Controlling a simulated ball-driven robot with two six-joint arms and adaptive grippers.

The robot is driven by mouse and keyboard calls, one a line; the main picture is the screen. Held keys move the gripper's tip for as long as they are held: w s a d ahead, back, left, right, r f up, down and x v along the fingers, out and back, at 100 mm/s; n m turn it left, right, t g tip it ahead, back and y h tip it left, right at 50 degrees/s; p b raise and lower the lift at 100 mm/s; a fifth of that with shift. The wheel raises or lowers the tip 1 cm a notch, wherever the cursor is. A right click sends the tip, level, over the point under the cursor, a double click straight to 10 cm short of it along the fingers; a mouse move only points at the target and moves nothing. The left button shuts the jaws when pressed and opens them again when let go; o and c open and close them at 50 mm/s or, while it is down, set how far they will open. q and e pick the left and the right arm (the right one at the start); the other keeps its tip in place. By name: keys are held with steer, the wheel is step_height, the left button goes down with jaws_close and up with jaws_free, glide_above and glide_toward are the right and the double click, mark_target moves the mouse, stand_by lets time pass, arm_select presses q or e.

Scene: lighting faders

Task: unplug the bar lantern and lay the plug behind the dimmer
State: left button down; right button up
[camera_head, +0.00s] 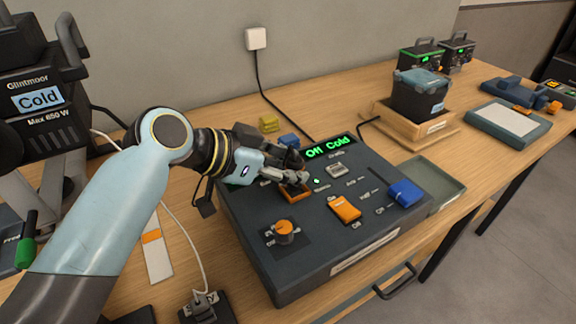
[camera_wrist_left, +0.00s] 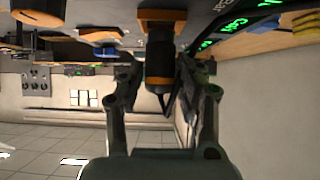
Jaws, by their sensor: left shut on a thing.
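A lamp (camera_head: 38,95) marked "Cold" stands at the left. A pale cord runs down to a socket block (camera_head: 205,305) with a plug at the front. My right gripper is out of view.
An orange knob (camera_head: 284,232), an orange slider (camera_head: 344,209) and a blue slider (camera_head: 406,193) are on the console. A wooden tray (camera_head: 435,132) and a flat tray (camera_head: 440,186) stand right.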

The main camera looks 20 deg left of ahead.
mark_target(288, 163)
arm_select(q)
steer(key=shift+r+p, duration=1.5)
steer(key=shift+r, duration=0.25)
